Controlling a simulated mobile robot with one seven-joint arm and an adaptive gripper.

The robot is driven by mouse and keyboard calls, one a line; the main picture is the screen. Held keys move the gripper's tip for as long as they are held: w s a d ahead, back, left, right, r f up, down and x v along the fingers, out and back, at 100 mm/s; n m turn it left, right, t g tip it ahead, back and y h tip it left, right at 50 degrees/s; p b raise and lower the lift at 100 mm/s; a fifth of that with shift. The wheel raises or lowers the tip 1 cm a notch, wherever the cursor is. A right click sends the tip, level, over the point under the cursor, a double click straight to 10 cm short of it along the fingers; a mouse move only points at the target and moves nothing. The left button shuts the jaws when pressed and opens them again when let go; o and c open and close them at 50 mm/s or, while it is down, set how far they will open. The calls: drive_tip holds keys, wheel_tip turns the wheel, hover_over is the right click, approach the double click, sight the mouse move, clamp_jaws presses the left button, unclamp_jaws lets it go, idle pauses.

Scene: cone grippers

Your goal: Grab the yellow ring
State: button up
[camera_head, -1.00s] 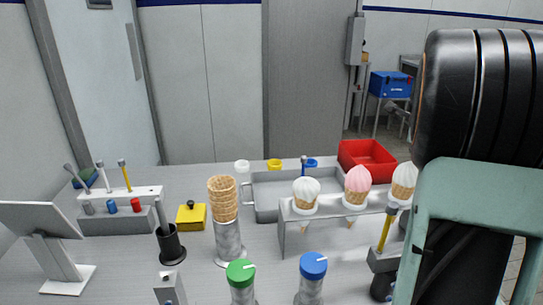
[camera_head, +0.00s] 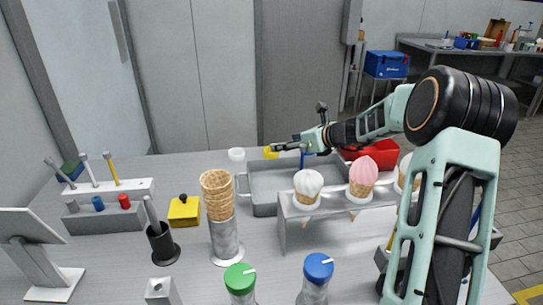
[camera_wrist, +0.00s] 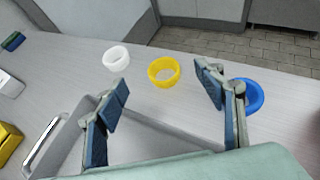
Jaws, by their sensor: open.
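The yellow ring (camera_wrist: 164,72) lies on the table behind the grey tray, and in the head view (camera_head: 271,152) it is partly hidden by my gripper. My gripper (camera_wrist: 163,82) is open and empty. In the wrist view its two fingers stand apart, with the yellow ring showing beyond and between the fingertips, not touched as far as I can tell. In the head view my gripper (camera_head: 280,147) reaches over the back edge of the tray beside the ring. A white ring (camera_wrist: 116,58) lies left of the yellow one, and a blue ring (camera_wrist: 247,95) lies right, partly behind a finger.
The grey tray (camera_head: 262,210) is in front of the rings. A holder (camera_head: 330,205) with ice cream cones stands in front of the tray. A red bin (camera_head: 375,152) is at the right. A cone stack (camera_head: 217,195) and yellow box (camera_head: 184,211) stand left.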

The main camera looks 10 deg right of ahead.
wheel_tip(320, 180, down, 2)
drive_tip(key=shift+f, duration=0.1)
drive_tip(key=shift+w+a+f, duration=0.1)
drive_tip(key=shift+w+a, duration=0.05)
drive_tip(key=b+x, duration=0.1)
drive_tip(key=x, duration=0.6)
drive_tip(key=c, duration=0.9)
